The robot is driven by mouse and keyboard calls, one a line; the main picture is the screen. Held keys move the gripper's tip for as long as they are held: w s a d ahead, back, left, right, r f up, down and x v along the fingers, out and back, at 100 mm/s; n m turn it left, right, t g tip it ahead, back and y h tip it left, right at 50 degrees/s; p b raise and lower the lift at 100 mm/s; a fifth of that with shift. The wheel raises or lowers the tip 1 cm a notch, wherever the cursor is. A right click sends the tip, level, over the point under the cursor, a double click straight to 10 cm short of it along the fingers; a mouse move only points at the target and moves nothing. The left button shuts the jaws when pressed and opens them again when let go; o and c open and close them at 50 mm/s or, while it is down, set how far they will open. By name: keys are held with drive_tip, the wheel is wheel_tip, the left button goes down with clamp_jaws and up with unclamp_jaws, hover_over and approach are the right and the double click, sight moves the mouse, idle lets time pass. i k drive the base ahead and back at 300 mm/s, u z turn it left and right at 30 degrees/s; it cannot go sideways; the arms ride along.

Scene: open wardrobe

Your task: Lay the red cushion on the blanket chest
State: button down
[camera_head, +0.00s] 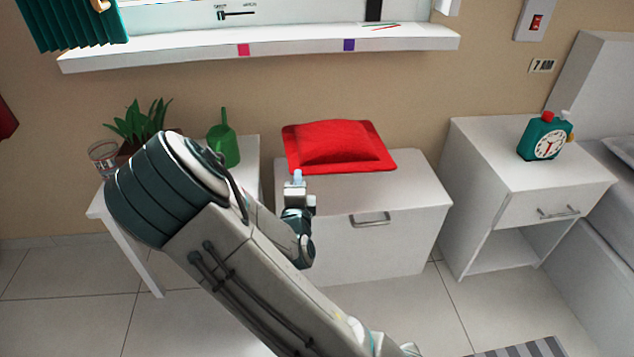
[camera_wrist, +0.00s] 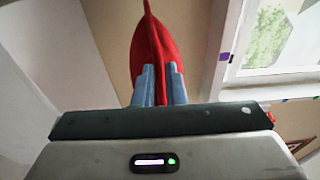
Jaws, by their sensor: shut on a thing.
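The red cushion (camera_head: 340,143) is a flat red square with a raised middle. In the head view it lies roughly level over the back of the white blanket chest (camera_head: 400,190). Whether it touches the lid or hangs just above it I cannot tell. My gripper (camera_head: 298,178) is at its front left edge. In the wrist view, the blue-grey fingers of my gripper (camera_wrist: 159,85) are shut on the edge of the red cushion (camera_wrist: 150,45), seen nearly edge-on. My arm hides the chest's left part.
A white table (camera_head: 95,208) at left carries a potted plant (camera_head: 140,125), a glass (camera_head: 103,157) and a green dustpan (camera_head: 224,145). A white nightstand (camera_head: 490,155) at right bears a green alarm clock (camera_head: 546,138). A window sill (camera_head: 290,45) runs above the chest.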

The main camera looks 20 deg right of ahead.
sight(334, 181)
drive_tip(key=u, duration=0.1)
drive_tip(key=k, duration=1.1)
drive_tip(key=z, duration=0.9)
drive_tip(key=i, duration=1.65)
